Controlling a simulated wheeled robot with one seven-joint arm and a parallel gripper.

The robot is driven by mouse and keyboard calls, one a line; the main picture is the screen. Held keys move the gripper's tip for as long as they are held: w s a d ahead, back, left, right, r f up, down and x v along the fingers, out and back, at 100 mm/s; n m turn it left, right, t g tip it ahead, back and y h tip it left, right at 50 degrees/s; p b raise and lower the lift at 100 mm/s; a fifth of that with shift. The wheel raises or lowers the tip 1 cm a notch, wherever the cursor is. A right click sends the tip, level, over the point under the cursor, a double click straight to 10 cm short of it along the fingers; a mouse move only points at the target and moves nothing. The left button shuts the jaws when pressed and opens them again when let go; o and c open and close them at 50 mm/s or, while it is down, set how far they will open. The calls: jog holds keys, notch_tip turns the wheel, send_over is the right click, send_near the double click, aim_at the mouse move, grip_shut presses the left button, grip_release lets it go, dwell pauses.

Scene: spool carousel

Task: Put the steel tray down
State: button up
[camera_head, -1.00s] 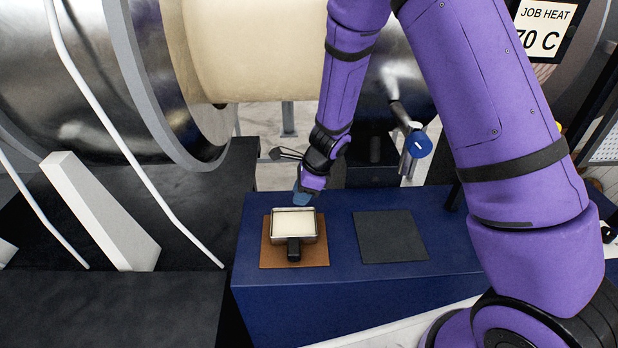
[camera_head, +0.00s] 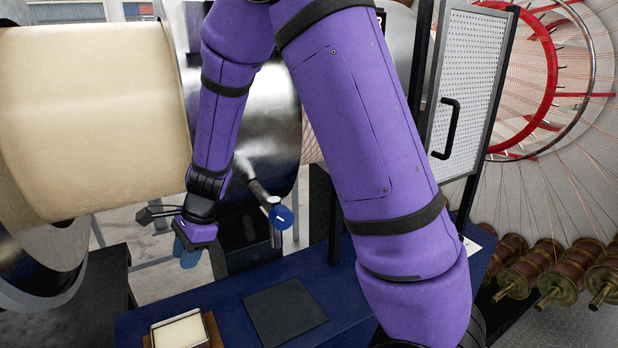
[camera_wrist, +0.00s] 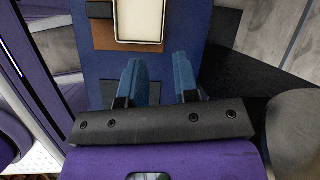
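The steel tray (camera_head: 180,332), with a cream filling, rests on a brown mat (camera_head: 214,330) on the blue bench top, cut off by the bottom edge of the head view. In the wrist view the tray (camera_wrist: 139,40) and brown mat (camera_wrist: 103,36) show at the top, with a dark handle (camera_wrist: 98,10) at the tray's left. My gripper (camera_head: 187,254) is above the bench, clear of the tray on its far side. In the wrist view its two blue fingers (camera_wrist: 158,78) are spread apart with nothing between them.
A dark square mat (camera_head: 286,312) lies bare on the blue bench (camera_head: 240,287), right of the tray. A large cream roll (camera_head: 90,120) and metal drum stand behind. A perforated panel (camera_head: 466,90) and spools (camera_head: 535,268) are at right.

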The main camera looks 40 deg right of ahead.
jog(key=s+d+r+n, duration=0.3)
jog(key=s+r+n, duration=0.1)
jog(key=r, duration=0.5)
jog(key=s+d+r+n+t+h, duration=0.2)
jog(key=s+d+r+n, duration=0.3)
jog(key=s, duration=0.5)
jog(key=s+d+r+n+t+h, duration=0.2)
jog(key=s+d+r+n, duration=0.4)
jog(key=s, duration=0.5)
notch_tip(320, 180, up, 3)
jog(key=shift+s+r+n+h, duration=0.2)
jog(key=shift+s+n+h, duration=0.15)
jog(key=shift+n, duration=0.75)
jog(key=shift+w+d, duration=0.1)
